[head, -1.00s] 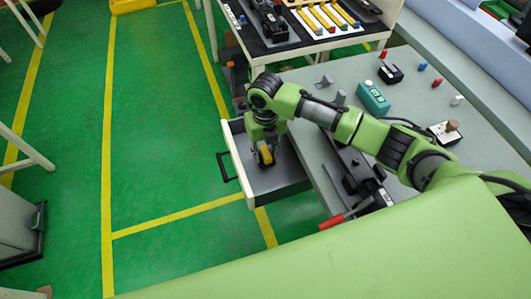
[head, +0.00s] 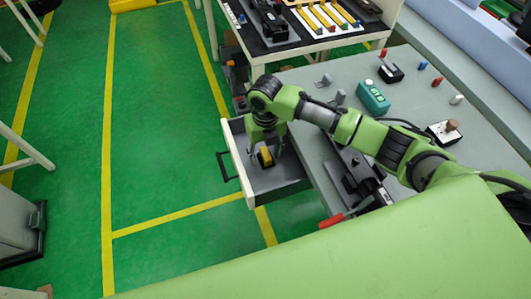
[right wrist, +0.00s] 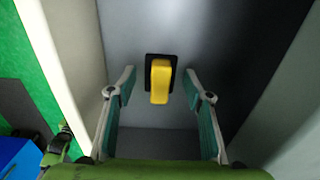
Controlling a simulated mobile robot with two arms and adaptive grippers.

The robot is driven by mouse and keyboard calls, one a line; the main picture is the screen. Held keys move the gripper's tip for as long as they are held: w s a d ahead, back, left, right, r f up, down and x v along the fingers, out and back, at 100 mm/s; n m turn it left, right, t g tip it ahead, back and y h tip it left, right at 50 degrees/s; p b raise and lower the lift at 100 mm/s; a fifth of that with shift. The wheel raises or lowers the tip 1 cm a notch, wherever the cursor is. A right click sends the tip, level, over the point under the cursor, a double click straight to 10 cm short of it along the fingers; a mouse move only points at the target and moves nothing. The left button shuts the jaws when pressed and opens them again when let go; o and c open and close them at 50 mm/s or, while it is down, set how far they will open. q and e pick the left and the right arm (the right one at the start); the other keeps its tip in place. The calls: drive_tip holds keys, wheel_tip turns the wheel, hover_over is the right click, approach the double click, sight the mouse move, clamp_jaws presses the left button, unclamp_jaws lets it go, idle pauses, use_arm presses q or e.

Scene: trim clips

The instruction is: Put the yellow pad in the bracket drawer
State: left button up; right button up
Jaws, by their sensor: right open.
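The yellow pad (head: 266,155) is inside the open drawer (head: 289,186). In the right wrist view the yellow pad (right wrist: 160,80) has a dark base and lies on the grey drawer floor (right wrist: 155,148). My right gripper (head: 264,155) reaches down into the drawer. In the right wrist view its two fingers (right wrist: 160,88) are spread wide on either side of the pad, with clear gaps, so the gripper is open and empty. My left gripper is not in view.
The drawer's front panel with a dark handle (head: 228,167) faces left over the green floor.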

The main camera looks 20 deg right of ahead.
sight(266, 153)
wheel_tip(266, 153, up, 12)
drive_tip(key=shift+b, duration=0.4)
drive_tip(key=shift+f, duration=0.1)
